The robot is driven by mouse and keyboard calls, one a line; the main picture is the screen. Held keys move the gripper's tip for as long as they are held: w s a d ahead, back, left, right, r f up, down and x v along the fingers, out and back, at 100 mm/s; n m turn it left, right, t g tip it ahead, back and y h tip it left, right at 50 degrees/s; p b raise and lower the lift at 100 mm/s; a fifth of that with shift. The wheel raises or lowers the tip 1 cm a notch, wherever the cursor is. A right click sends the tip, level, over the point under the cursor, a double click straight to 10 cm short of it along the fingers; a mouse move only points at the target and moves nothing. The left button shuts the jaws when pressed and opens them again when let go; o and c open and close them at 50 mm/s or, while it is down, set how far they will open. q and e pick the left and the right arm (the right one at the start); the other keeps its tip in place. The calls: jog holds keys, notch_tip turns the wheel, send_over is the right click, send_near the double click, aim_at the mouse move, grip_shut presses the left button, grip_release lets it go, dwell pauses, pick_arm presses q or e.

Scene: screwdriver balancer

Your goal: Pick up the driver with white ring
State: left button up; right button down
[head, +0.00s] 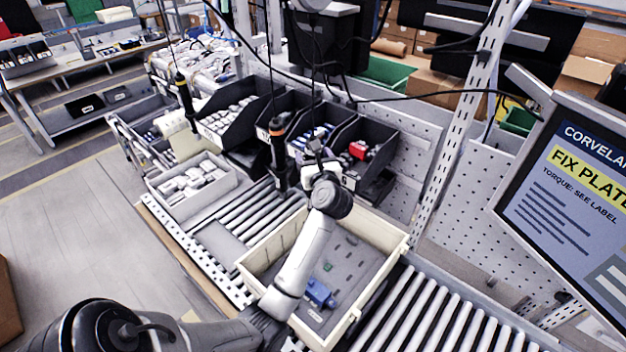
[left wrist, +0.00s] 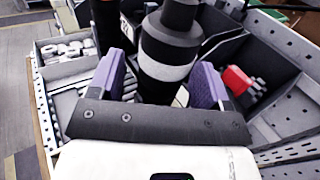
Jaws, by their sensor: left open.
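The driver with the white ring (left wrist: 168,68) is a dark, upright tool with a pale band around its body. In the left wrist view it stands between the two purple finger pads of my left gripper (left wrist: 158,84), which is open around it. I cannot tell whether either pad touches it. In the head view my left gripper (head: 318,164) is at the hanging driver, in front of the black bins, and hides most of it. My right gripper is not in view.
A driver with an orange ring (head: 278,150) hangs just left of my left gripper. Another driver (head: 184,96) hangs farther left. A cream tote (head: 378,262) with a blue part (head: 320,293) sits on the rollers below my arm. A screen (head: 575,190) stands at right.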

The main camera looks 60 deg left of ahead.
pick_arm(q)
jog(key=shift+a, duration=0.1)
grip_shut()
dwell(0.7)
